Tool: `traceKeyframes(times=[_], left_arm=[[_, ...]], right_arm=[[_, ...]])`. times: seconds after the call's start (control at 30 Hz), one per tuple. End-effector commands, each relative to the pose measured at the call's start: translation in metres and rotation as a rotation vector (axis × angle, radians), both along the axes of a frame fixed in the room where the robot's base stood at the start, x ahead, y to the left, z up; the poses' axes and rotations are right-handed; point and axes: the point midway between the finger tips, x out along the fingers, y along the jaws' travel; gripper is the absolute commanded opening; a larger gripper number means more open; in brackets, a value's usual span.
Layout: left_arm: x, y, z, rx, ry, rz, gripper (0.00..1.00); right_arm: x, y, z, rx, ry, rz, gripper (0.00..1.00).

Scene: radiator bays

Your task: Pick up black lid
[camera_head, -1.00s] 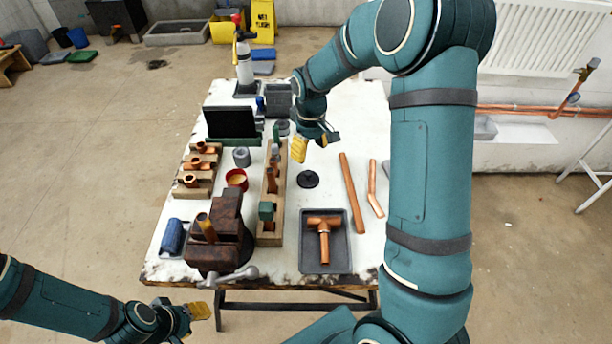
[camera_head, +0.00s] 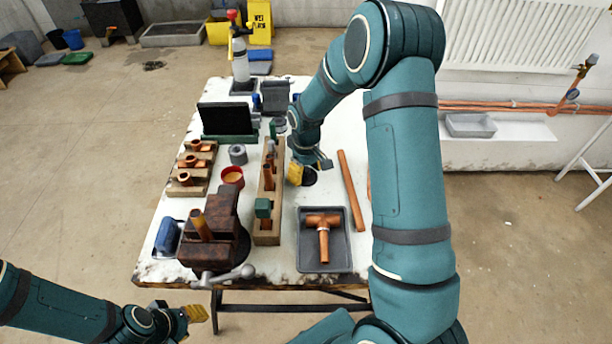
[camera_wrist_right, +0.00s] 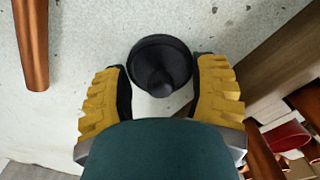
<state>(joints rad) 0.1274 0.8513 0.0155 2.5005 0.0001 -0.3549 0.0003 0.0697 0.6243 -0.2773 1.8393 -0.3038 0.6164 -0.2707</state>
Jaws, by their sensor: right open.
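The black lid (camera_wrist_right: 160,62) is a round black disc with a raised knob, lying on the white table (camera_wrist_right: 75,60). In the head view the lid (camera_head: 309,177) is partly hidden by my right gripper (camera_head: 309,172). In the right wrist view my right gripper (camera_wrist_right: 160,95) is open, with its yellow fingers on either side of the lid's near part. I cannot tell whether the fingers touch it. My left gripper (camera_head: 195,313) is off the table's front left corner; its finger opening is not clear.
A wooden rack (camera_head: 267,225) stands left of the lid, and a copper pipe (camera_head: 350,190) lies to its right. A grey tray with a copper tee (camera_head: 323,222) is nearer the front. A dark vise (camera_head: 215,240) stands at the front left.

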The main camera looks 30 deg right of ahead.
Motion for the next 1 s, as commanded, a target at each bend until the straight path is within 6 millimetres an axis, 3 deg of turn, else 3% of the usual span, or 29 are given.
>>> traceKeyframes(times=[0.1, 0.27, 0.67, 1.0], left_arm=[[0.000, 0.000, 0.001, 0.000, 0.000, 0.000, 0.40], [0.000, 0.000, 0.001, 0.000, 0.000, 0.000, 0.40], [0.000, 0.000, 0.002, 0.000, 0.000, 0.000, 0.40], [-0.003, 0.000, 0.017, -0.001, 0.007, -0.002, 0.40]], right_arm=[[0.000, 0.000, 0.001, 0.000, -0.001, 0.000, 0.58], [0.000, 0.000, 0.001, 0.000, -0.001, 0.000, 0.02], [0.001, 0.000, 0.005, -0.001, -0.002, 0.000, 0.00], [0.001, 0.000, 0.064, -0.001, -0.005, 0.001, 0.00]])
